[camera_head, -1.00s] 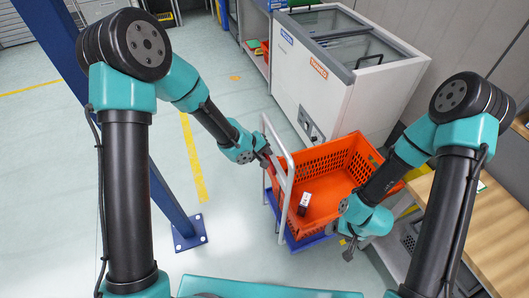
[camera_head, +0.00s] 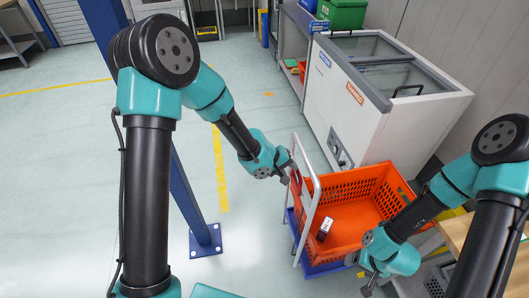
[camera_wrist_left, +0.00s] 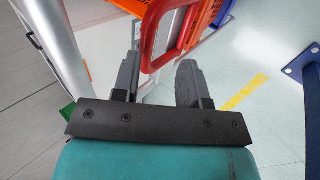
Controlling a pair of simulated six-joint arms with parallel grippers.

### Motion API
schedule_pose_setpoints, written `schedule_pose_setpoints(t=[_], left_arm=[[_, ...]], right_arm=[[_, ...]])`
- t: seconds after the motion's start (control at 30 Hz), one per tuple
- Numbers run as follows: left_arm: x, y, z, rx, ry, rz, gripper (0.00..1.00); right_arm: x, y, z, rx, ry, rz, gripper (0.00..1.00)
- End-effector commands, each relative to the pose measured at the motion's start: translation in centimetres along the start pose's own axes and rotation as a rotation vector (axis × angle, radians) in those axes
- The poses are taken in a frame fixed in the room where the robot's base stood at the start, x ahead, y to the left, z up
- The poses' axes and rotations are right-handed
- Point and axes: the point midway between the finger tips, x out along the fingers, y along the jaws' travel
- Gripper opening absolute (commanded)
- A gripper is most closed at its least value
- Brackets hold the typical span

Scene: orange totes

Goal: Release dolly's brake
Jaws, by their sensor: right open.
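The dolly has a white tubular handle (camera_head: 312,205) and a blue base (camera_head: 327,268). An orange tote (camera_head: 361,218) rides on it. A red loop-shaped bar (camera_wrist_left: 160,28), which looks like the brake lever, shows in the left wrist view by the handle tube. My left gripper (camera_head: 289,173) is at the handle's left side in the head view. In the wrist view its fingers (camera_wrist_left: 158,80) are apart, with the red bar's lower bend between them in the picture; contact cannot be told. My right gripper (camera_head: 370,282) is open and low, in front of the tote's right side.
A small dark-and-white item (camera_head: 324,228) lies in the tote. A white chest freezer (camera_head: 360,110) stands behind the dolly. A blue post (camera_head: 181,190) with a floor plate stands to the left. A wooden bench (camera_head: 459,232) is at the right. Open floor lies left of the dolly.

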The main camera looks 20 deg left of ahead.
Motion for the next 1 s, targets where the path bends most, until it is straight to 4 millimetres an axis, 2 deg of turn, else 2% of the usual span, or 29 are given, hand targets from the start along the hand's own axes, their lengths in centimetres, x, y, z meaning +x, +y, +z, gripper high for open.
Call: schedule_pose_setpoints(t=[0.1,0.4,1.0], left_arm=[[-2.0,0.0,-0.1,0.0,0.003,0.002,0.4],[-6.0,0.0,-0.1,0.001,0.004,0.0,0.4],[-11.5,0.0,-0.1,0.0,0.003,0.001,0.4]], right_arm=[[0.0,0.0,0.0,0.0,0.0,0.0,0.76],[0.0,0.0,0.0,0.0,0.0,0.0,0.76],[0.0,0.0,0.0,0.0,0.0,0.0,0.76]])
